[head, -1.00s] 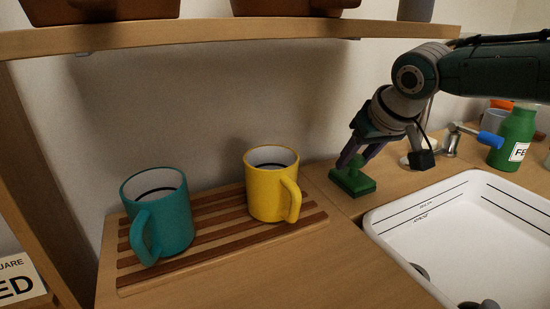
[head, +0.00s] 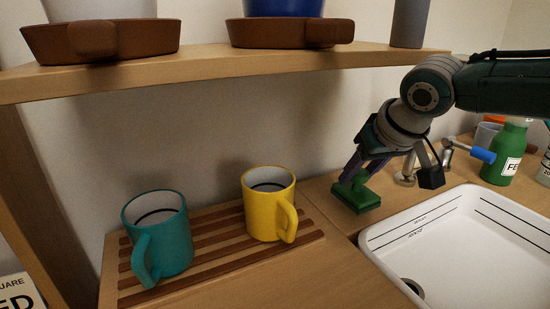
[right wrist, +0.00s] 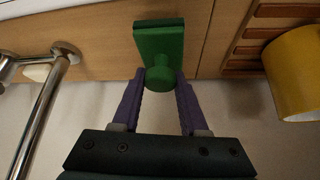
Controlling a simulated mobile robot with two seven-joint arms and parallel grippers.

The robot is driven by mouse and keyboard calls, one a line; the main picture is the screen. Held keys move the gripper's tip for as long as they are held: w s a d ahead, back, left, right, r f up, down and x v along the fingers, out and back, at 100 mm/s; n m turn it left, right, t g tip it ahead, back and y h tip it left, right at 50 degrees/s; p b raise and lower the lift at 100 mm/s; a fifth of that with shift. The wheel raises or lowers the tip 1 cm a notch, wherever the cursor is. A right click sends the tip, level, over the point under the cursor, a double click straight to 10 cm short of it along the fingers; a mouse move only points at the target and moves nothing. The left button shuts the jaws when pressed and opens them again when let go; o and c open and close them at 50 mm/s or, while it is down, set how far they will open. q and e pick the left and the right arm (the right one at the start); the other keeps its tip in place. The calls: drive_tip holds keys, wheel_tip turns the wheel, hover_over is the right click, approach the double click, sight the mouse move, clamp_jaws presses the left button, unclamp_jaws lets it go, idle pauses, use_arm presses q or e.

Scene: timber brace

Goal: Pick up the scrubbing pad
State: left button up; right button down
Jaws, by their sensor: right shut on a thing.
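The green scrubbing pad (head: 356,196) is a flat block with a round knob on top. It is at the counter's back, between the yellow mug and the white sink. My right gripper (head: 356,176) reaches down to it from the upper right, its purple fingers at the knob. In the right wrist view, the pad (right wrist: 158,40) lies beyond the fingertips, and the right gripper (right wrist: 160,82) is shut on its knob from both sides. Whether the pad still touches the counter I cannot tell. My left gripper is not in view.
A yellow mug (head: 268,206) and a teal mug (head: 160,240) stand on a slatted wooden board (head: 222,262). The white sink (head: 470,250) is at right, with a metal tap (head: 447,152) and green bottle (head: 505,155) behind it. A wooden shelf (head: 220,66) spans above.

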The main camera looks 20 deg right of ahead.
drive_tip(key=s+a+r+p, duration=0.1)
drive_tip(key=s+r+p, duration=0.2)
drive_tip(key=s+r, duration=0.3)
drive_tip(key=shift+s+a+p, duration=0.2)
drive_tip(key=shift+s+p, duration=0.2)
drive_tip(key=shift+s, duration=2.4)
